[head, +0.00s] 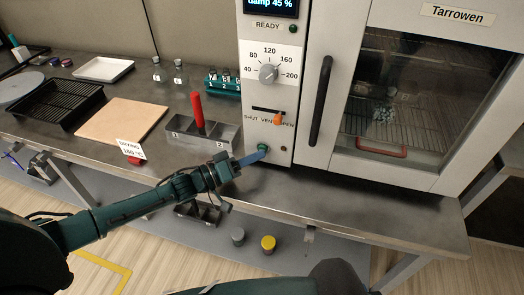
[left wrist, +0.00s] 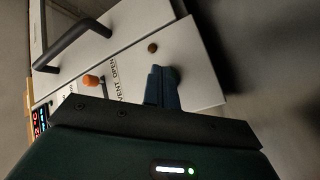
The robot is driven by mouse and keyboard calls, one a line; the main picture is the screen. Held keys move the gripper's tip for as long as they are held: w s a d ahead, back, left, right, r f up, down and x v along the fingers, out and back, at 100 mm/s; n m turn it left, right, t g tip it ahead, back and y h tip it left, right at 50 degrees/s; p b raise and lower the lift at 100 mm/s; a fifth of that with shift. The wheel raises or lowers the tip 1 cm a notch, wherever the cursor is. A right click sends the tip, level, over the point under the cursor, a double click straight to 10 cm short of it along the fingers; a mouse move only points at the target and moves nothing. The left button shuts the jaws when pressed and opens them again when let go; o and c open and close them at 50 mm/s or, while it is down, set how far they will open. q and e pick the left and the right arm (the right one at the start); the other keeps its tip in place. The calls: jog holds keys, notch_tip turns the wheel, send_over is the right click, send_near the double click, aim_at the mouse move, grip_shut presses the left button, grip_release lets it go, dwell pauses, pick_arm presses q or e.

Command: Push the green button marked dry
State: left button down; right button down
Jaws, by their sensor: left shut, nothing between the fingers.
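The green button (head: 262,148) is low on the pale control panel of the oven (head: 283,100), left of a small dark brown button (head: 284,149). No marking on it is readable. My left gripper (head: 259,156) is shut and empty, its blue fingertips just at the lower edge of the green button. I cannot tell whether they touch it. In the left wrist view the shut fingers (left wrist: 162,85) point at the panel and hide the green button; the brown button (left wrist: 153,47) shows beyond them. My right gripper is not in view.
Above are an orange vent lever (head: 278,118), a temperature dial (head: 268,74) and a display (head: 271,5) reading "damp 45 %". The oven door handle (head: 321,100) juts out at right. A red-handled tool (head: 198,110) stands in a metal holder (head: 225,137) left of the panel.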

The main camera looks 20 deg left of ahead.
pick_arm(q)
jog(key=shift+s+p, duration=0.55)
jog(key=shift+s, duration=0.1)
jog(key=shift+s, duration=0.25)
jog(key=s+p, duration=0.2)
jog(key=s, duration=0.1)
jog(key=shift+s+r+p, duration=0.15)
jog(key=shift+s+p, duration=0.05)
jog(key=shift+p, duration=0.2)
jog(key=shift+s+a+p, duration=0.1)
jog(key=shift+s+p, duration=0.35)
jog(key=shift+s, duration=0.6)
